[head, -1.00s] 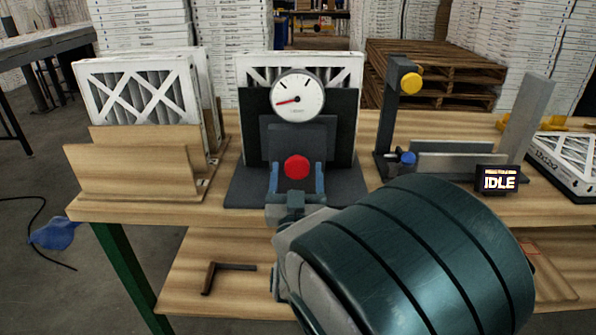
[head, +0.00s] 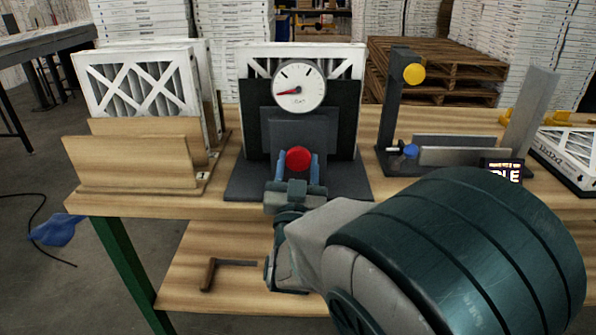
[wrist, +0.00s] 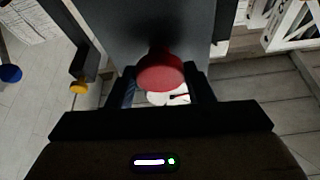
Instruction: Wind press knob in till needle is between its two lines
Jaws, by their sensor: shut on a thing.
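The red press knob (head: 298,159) sits on the front of the dark grey press (head: 297,135), with its round white gauge (head: 299,86) above. The gauge's red needle points left and slightly down. Dark marks show on the upper part of the dial, and the needle lies below them, not between two lines. My gripper (head: 298,170) reaches up from below with its blue-grey fingers on either side of the knob, shut on it. In the wrist view the knob (wrist: 160,72) is between the fingertips, and part of the gauge (wrist: 168,98) shows behind it.
A wooden rack (head: 135,163) with white-framed filters stands left. A dark stand with a yellow knob (head: 414,74) and a blue knob (head: 410,151) stands right. A small display (head: 503,169) is partly hidden by my arm. A crank-shaped tool (head: 210,272) lies on the lower shelf.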

